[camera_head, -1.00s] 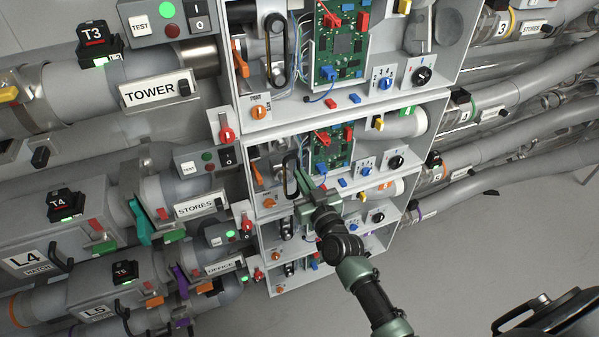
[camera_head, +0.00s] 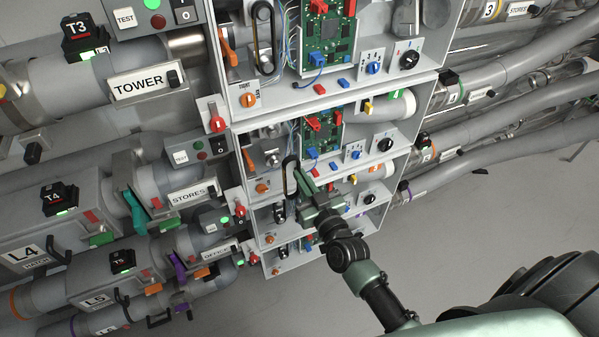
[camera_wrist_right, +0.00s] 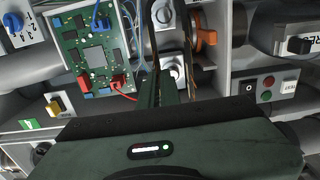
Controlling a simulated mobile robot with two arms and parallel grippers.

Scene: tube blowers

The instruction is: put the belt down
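A black belt (camera_head: 290,176) is a long narrow loop at the tips of my right gripper (camera_head: 302,183). The right gripper is shut on its lower end and holds it upright in front of the second open box (camera_head: 322,156) from the top. The pulleys (camera_head: 272,160) of that box show beside the belt, apart from it. In the right wrist view the belt (camera_wrist_right: 149,42) rises from between the fingers (camera_wrist_right: 168,90), close before the box. My left gripper is not in view.
The top box has a belt (camera_head: 263,40) around its pulleys. Circuit boards (camera_head: 321,130), knobs (camera_head: 386,144) and an orange lever (camera_head: 248,162) stand close around the gripper. Pipes and labelled housings fill the left. The floor (camera_head: 480,215) at the right is mostly clear.

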